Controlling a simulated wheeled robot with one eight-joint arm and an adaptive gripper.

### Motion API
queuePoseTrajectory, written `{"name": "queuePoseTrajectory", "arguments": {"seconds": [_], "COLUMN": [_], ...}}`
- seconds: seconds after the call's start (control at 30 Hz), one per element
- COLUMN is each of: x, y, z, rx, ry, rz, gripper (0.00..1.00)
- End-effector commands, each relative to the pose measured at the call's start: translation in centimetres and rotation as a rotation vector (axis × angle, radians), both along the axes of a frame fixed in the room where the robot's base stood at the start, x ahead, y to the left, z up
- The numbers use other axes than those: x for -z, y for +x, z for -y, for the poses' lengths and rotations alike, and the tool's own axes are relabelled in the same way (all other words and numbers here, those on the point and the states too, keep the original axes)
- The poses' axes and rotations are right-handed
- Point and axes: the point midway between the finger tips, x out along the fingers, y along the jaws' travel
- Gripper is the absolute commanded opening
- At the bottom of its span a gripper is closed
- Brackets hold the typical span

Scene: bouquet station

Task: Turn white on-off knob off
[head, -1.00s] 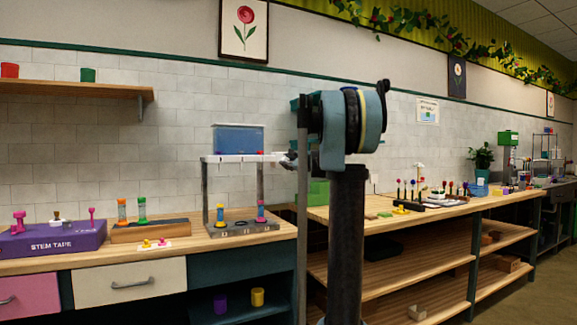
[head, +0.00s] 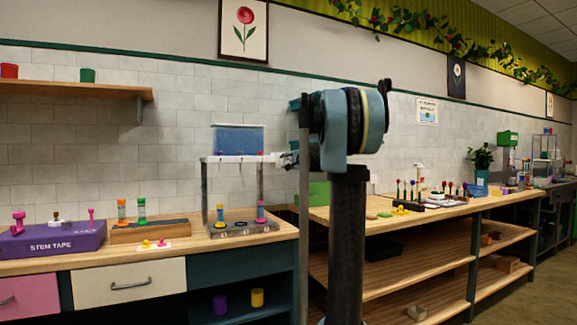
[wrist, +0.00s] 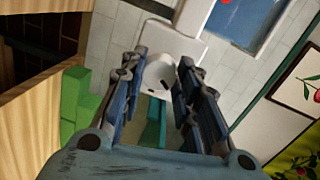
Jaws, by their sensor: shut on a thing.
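The white knob (wrist: 158,74) shows in the wrist view between my two fingers, at the end of the white bar (wrist: 175,42) under the blue tank. It has small dark marks on its face. My gripper (wrist: 162,63) is shut on the knob, with one finger on each side. In the head view my gripper (head: 287,160) is at the right end of the white bar (head: 230,158). The knob is too small and too covered there to make out.
The blue tank (head: 238,140) stands on the white bar above the left bench. A green block (head: 318,192) is below my gripper; it also shows in the wrist view (wrist: 78,100).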

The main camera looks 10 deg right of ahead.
Motion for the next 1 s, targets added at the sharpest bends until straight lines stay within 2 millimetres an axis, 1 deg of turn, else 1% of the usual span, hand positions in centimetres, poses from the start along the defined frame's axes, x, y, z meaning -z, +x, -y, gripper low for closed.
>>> {"name": "queuePoseTrajectory", "arguments": {"seconds": [0.2,0.5,0.8,1.0], "x": [0.2,0.23,0.21,0.23], "y": [-0.12,-0.18,-0.17,-0.17], "z": [-0.11,-0.21,-0.16,-0.18], "rx": [-0.002,-0.002,0.0,-0.001], "ry": [-0.198,-0.434,-0.577,-0.619], "rz": [0.063,0.139,0.186,0.199], "gripper": [0.06,0.06,0.06,0.06]}}
